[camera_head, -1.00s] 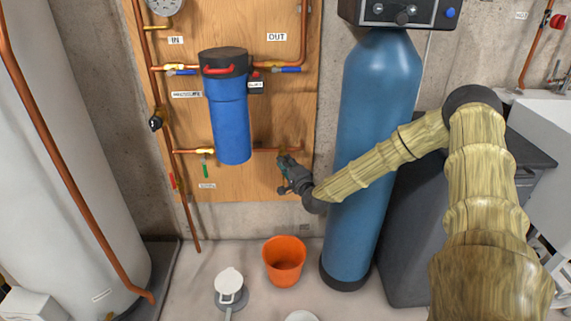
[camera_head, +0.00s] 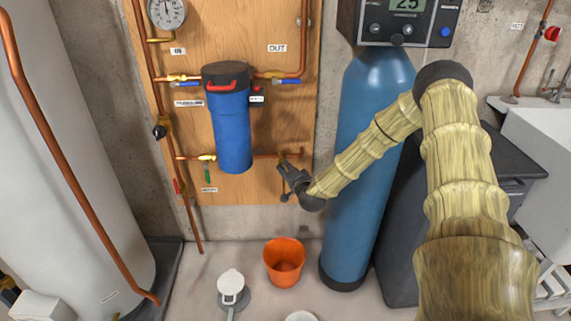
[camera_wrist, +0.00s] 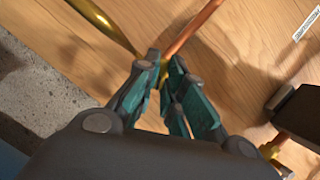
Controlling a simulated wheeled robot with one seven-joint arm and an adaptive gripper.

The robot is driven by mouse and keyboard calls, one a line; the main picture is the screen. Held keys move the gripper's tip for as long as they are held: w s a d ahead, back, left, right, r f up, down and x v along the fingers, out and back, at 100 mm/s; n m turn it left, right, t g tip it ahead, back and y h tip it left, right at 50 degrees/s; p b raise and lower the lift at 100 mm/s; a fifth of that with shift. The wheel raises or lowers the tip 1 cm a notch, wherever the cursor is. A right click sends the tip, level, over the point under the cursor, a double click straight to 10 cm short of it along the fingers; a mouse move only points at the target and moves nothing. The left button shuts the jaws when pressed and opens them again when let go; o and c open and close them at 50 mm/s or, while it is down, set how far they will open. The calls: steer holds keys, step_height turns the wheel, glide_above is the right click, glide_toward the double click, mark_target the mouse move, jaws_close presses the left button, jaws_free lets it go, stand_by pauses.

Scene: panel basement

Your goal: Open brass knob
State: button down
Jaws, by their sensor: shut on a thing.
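The brass knob (camera_wrist: 164,77) shows only as a small yellowish part between my fingertips in the wrist view; the fingers hide most of it. It sits by the end of a copper pipe (camera_wrist: 196,27), close to the wooden panel. My gripper (camera_wrist: 168,72), with teal and grey fingers, is shut on it. In the head view my gripper (camera_head: 283,166) is at the lower right of the wooden panel (camera_head: 262,190), by the right part of the lower copper pipe. The knob itself is too small to make out there.
A blue filter housing (camera_head: 233,135) hangs left of my gripper. A tall blue tank (camera_head: 352,200) stands close on the right, behind my forearm. An orange bucket (camera_head: 285,262) is on the floor below. A green-handled valve (camera_head: 207,171) is further left.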

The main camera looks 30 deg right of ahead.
steer(key=n+g+p, duration=0.1)
steer(key=n+p, duration=0.1)
steer(key=n+g+h+p, duration=0.1)
steer(key=n+p, duration=0.1)
steer(key=shift+w+a+r, duration=0.15)
steer(key=shift+r, duration=0.25)
steer(key=shift+w+a+n+g+h+p, duration=0.1)
steer(key=shift+n+g+h+p, duration=0.5)
steer(key=shift+n+p, duration=0.55)
steer(key=shift+f+n+g+h+p, duration=0.1)
steer(key=shift+n+g+h+p, duration=0.3)
steer(key=shift+n+h+p, duration=0.4)
steer(key=shift+n, duration=0.25)
steer(key=c, duration=1.5)
jaws_free()
steer(key=shift+f, duration=0.1)
steer(key=shift+a, duration=0.1)
steer(key=v, duration=1.2)
